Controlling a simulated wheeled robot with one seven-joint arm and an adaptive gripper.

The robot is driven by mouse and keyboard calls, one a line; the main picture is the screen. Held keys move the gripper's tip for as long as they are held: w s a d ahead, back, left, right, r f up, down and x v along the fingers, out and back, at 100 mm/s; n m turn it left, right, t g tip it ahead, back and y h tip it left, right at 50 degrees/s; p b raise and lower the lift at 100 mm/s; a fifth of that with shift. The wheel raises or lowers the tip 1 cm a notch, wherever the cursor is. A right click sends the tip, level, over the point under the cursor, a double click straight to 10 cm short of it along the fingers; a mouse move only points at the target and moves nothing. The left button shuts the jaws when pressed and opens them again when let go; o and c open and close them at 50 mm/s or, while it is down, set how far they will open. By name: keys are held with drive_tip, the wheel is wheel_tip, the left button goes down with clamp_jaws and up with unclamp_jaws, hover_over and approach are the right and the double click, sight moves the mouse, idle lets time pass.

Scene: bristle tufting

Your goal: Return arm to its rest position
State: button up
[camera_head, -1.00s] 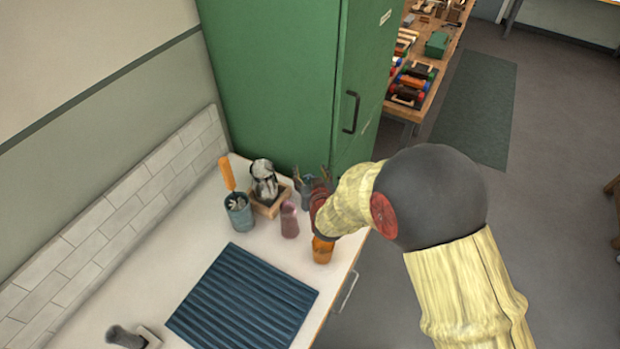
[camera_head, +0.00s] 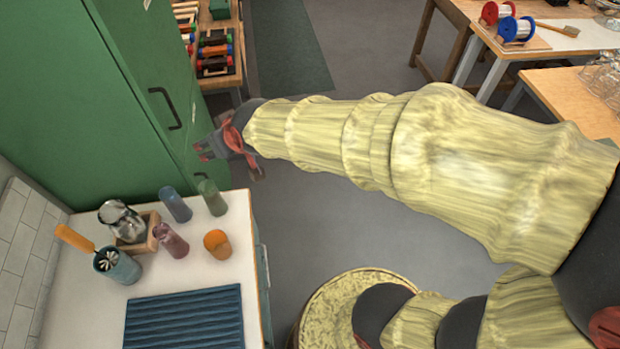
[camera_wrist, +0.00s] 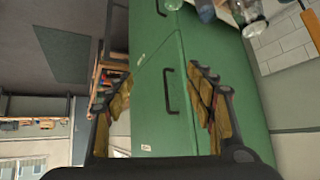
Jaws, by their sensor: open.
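My arm (camera_head: 370,140) stretches across the head view from the right, in a ribbed yellow cover. My gripper (camera_head: 208,150) is at its far end, in front of the green cabinet and beyond the counter's far right corner. In the wrist view my gripper (camera_wrist: 160,105) has its two fingers wide apart. Nothing is between them, and the cabinet door shows behind.
The green cabinet (camera_head: 110,90) stands close behind the gripper. The white counter (camera_head: 205,265) holds an orange cup (camera_head: 218,245), several other cups, a wooden box (camera_head: 150,240) and a blue ribbed mat (camera_head: 185,318). Workbenches stand at the upper right. Open floor (camera_head: 340,40) lies between.

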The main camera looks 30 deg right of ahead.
drive_tip(key=s+d+r+m+g+h+b, duration=0.1)
drive_tip(key=s+d, duration=0.5)
drive_tip(key=s, duration=0.5)
drive_tip(key=s+d+r+m+g+h, duration=0.1)
drive_tip(key=s+d, duration=0.4)
drive_tip(key=s, duration=0.6)
drive_tip(key=shift+d+g+b, duration=0.35)
drive_tip(key=shift+g+b, duration=0.05)
drive_tip(key=shift+g, duration=0.1)
drive_tip(key=shift+c, duration=1.1)
